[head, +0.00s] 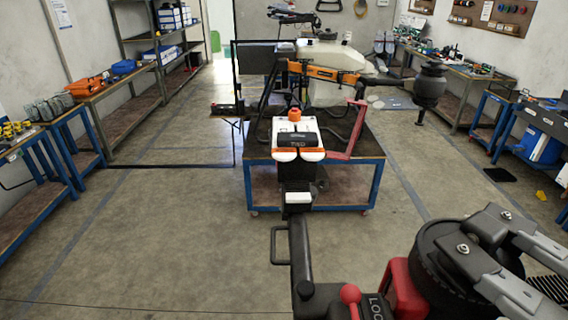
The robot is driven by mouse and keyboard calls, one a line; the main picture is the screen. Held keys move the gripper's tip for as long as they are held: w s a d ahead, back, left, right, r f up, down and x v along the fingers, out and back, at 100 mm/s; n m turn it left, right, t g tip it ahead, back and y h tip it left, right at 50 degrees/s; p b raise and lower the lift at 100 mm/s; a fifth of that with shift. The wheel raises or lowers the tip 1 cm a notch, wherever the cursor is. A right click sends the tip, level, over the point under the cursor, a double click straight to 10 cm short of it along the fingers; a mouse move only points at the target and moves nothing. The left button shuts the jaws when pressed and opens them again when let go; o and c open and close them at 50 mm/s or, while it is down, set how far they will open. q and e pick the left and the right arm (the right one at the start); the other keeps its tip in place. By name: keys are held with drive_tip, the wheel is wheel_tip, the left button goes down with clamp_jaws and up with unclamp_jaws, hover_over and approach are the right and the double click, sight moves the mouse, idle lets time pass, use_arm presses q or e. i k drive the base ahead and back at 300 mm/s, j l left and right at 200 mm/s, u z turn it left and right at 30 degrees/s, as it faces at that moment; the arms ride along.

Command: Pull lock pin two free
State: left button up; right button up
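The spray drone stands on a blue-framed cart (262,170) in the middle, with a large translucent tank (340,60) behind. Its near joint is a white housing (309,126) with a black label (296,140) that seems to read TWO. An orange knob (295,113) stands upright on top of the housing and appears seated; I cannot tell whether it is a lock pin. A black drone arm (300,245) runs from the joint toward me. Near its end are a red ball knob (350,293) and a plate lettered LOC, partly cut off. I see neither gripper clearly.
A black motor with grey bolted clamps (468,262) fills the lower right. An orange drone arm (322,71) reaches right to another motor (430,85). A reddish bracket (355,135) stands beside the joint. Workbenches line both walls; the floor at left (160,230) is clear.

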sight(305, 289)
drive_tip(key=i+j+z, duration=0.35)
drive_tip(key=j, duration=0.15)
drive_tip(key=j+z, duration=0.3)
drive_tip(key=j, duration=0.15)
drive_tip(key=i+j+z, duration=0.15)
drive_tip(key=j+z, duration=0.2)
drive_tip(key=j, duration=0.25)
drive_tip(key=j+z, duration=0.35)
drive_tip(key=j, duration=0.25)
drive_tip(key=i, duration=0.05)
